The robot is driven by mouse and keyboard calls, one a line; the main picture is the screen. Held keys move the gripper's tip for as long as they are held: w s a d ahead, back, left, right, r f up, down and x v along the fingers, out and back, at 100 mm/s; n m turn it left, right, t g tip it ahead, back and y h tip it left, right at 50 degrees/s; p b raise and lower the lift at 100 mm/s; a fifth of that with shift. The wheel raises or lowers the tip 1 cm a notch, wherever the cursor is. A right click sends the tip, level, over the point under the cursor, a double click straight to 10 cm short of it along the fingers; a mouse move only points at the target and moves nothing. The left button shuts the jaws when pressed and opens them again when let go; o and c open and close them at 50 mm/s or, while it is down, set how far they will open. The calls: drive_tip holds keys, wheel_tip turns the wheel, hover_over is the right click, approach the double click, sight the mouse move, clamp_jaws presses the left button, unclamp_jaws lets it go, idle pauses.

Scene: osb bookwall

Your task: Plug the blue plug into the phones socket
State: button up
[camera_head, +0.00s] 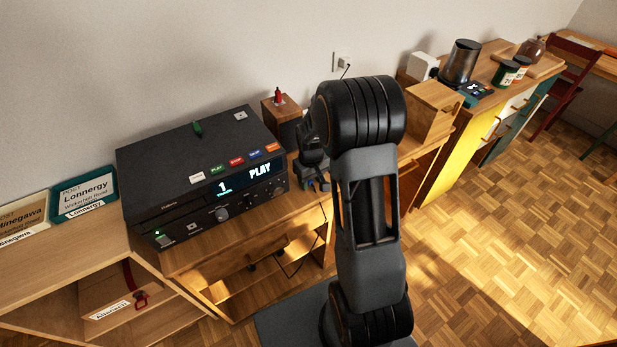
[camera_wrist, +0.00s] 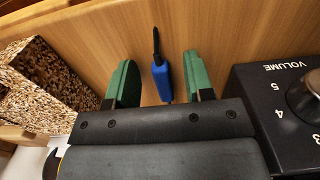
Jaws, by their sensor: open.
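The blue plug (camera_wrist: 162,78) lies on the wooden top in the wrist view, its thin black end pointing away from my gripper. My gripper (camera_wrist: 158,76) is open, with one green finger on each side of the plug and a visible gap to each. In the head view my gripper (camera_head: 316,183) is low beside the right end of the black player (camera_head: 190,165), mostly hidden by my arm. The player's front has a lit display, a knob and small labels. I cannot make out the phones socket for certain in the head view.
The player's volume knob (camera_wrist: 306,97) is close on the right in the wrist view. A speckled block (camera_wrist: 42,85) stands at the left. In the head view, a wooden box (camera_head: 281,112) with a red item stands behind my gripper, and another wooden box (camera_head: 434,108) stands to the right.

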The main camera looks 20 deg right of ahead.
clamp_jaws()
idle(0.3)
